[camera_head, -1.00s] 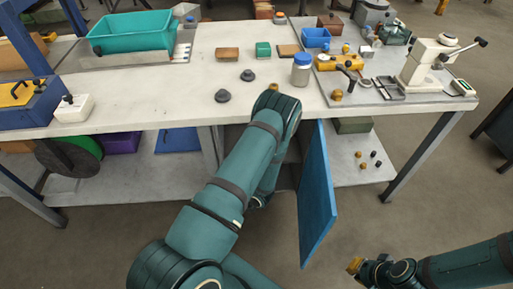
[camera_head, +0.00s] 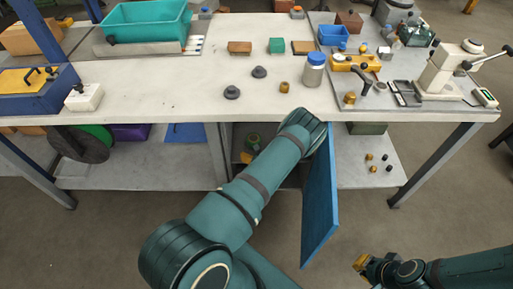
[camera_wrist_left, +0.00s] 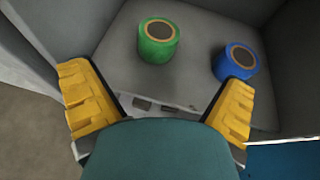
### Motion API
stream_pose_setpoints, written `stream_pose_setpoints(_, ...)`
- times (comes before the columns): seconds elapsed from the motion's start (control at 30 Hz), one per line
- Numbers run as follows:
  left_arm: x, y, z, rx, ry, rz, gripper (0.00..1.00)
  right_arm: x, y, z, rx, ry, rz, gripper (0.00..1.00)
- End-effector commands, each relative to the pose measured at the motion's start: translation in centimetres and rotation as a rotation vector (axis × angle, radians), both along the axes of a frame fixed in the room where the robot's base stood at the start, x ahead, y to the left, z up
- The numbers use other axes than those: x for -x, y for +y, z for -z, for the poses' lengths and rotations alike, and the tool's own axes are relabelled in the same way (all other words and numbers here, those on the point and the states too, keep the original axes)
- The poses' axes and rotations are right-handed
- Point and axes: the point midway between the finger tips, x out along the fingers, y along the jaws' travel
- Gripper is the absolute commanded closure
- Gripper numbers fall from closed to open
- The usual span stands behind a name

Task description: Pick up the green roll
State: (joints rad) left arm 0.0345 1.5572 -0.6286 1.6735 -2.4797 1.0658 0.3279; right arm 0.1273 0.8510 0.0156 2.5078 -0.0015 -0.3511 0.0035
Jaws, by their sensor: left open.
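The green roll (camera_wrist_left: 160,50) stands upright inside a grey compartment in the left wrist view, to the left of a blue roll (camera_wrist_left: 236,66). In the head view my left forearm hides most of that gripper. My right gripper (camera_head: 366,266) is low at the right, above the floor, and whether it is open is unclear.
A blue door (camera_head: 319,200) stands open at the compartment's right side. The compartment walls (camera_wrist_left: 220,25) surround the rolls. The white tabletop (camera_head: 190,95) above carries a teal bin (camera_head: 146,24), a jar (camera_head: 314,72) and several small parts. Floor in front is free.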

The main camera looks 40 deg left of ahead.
Motion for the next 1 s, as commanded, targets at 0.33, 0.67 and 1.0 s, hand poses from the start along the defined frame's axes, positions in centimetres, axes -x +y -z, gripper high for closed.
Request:
stream_pose_setpoints(0.33, -3.1, 3.7, 2.3, -0.001, -0.001, -0.002, 0.00, -0.3, 0.0, 1.8, 0.001, -0.008, 0.002, 1.00)
stream_pose_setpoints(0.67, -6.5, 7.6, 4.4, -0.001, 0.000, -0.002, 0.00, -0.7, -0.1, 3.7, 0.003, -0.017, 0.003, 1.00)
stream_pose_setpoints(1.0, -8.0, 9.3, 5.2, 0.000, 0.001, -0.002, 0.00, -0.9, -0.1, 4.5, 0.004, -0.022, 0.005, 1.00)
